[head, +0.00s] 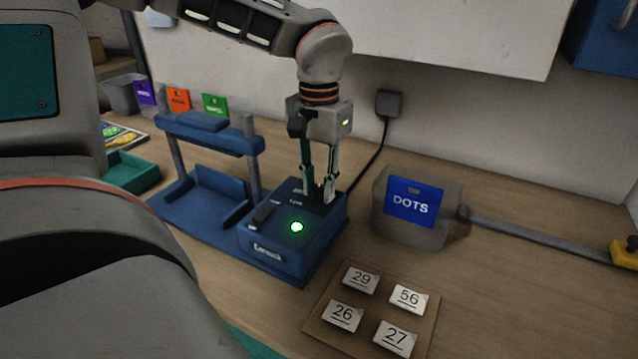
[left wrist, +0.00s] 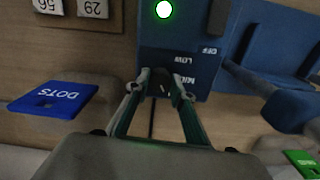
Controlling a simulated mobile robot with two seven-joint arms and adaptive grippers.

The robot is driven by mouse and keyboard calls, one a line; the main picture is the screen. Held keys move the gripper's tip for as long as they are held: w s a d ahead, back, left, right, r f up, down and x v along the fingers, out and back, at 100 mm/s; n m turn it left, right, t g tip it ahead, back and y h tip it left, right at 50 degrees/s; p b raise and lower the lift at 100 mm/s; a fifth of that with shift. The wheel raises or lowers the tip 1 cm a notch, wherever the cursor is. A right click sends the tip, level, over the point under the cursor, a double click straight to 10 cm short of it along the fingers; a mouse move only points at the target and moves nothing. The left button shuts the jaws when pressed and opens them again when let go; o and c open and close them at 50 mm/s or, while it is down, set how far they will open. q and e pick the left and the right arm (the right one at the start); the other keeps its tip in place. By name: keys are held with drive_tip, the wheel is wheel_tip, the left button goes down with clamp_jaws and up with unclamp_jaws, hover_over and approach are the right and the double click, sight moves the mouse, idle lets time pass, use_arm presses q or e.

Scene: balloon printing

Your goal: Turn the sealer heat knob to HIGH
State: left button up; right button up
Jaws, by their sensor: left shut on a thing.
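The blue sealer box (head: 275,255) stands on the table with a lit green lamp (head: 297,227) on its top. My left gripper (head: 319,195) points down at the box's back right part, its fingers closed around the dark heat knob. The knob (left wrist: 160,86) shows between the fingertips (left wrist: 162,85) in the left wrist view, largely hidden by them. Printed labels stand beside it, with LOW readable; another is partly covered by a finger. I cannot read the knob's setting. My right gripper is not in view.
A blue press frame (head: 210,140) adjoins the sealer on the left. A grey block with a blue DOTS card (head: 413,202) stands to the right. A board with numbered tags (head: 360,279) lies in front. A black cable runs to a wall plug (head: 389,103).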

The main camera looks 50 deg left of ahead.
sight(319, 188)
use_arm(q)
drive_tip(key=o, duration=1.1)
drive_tip(key=shift+r, duration=0.1)
wheel_tip(319, 188, up, 12)
